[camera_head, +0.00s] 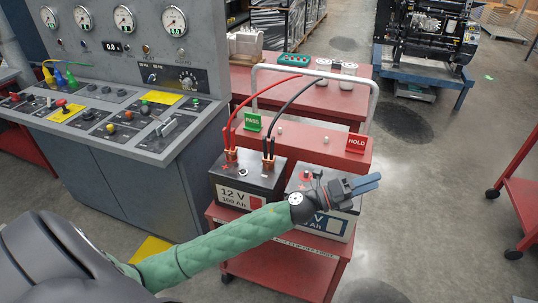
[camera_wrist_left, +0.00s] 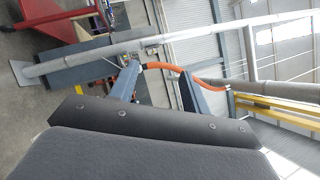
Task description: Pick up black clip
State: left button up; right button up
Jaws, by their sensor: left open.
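The black clip (camera_head: 268,156), at the end of a black cable, sits on the right terminal of the left 12 V battery (camera_head: 245,195) in the head view. Its jaws look copper-coloured where they meet the terminal. My left gripper (camera_head: 372,183) is to the right of the clip, in front of and above the right battery (camera_head: 325,222), pointing right. Its fingers (camera_wrist_left: 160,70) stand apart in the left wrist view, with nothing held between them. The clip is not visible in the wrist view. My right gripper is not in view.
A red clip (camera_head: 231,156) sits beside the black one. Both batteries stand on a red cart (camera_head: 285,262) with a grey handle, a PASS sign (camera_head: 253,122) and a HOLD sign (camera_head: 356,142). A grey control console (camera_head: 130,120) stands left. An orange hose (camera_wrist_left: 165,67) shows behind my fingers.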

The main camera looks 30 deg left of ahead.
pick_arm(q)
jog(key=m+g+h, duration=0.2)
jog(key=m+g, duration=0.5)
jog(key=m, duration=0.2)
jog(key=m+g+y+p, duration=0.3)
jog(key=m+g+y, duration=0.55)
jog(key=y, duration=0.95)
send_near(269, 137)
jog(key=shift+m+t, duration=0.35)
jog(key=shift+t, duration=0.1)
jog(key=f, duration=0.5)
jog(key=shift+s+d, duration=0.25)
jog(key=shift+d, duration=0.05)
jog(key=shift+a, duration=0.3)
jog(key=shift+f+p, duration=0.55)
jog(key=shift+f, duration=0.75)
notch_tip(269, 137, down, 4)
jog(key=p, duration=0.3)
jog(key=shift+s+d+r, duration=0.1)
jog(key=shift+s+r, duration=0.05)
jog(key=shift+f, duration=0.7)
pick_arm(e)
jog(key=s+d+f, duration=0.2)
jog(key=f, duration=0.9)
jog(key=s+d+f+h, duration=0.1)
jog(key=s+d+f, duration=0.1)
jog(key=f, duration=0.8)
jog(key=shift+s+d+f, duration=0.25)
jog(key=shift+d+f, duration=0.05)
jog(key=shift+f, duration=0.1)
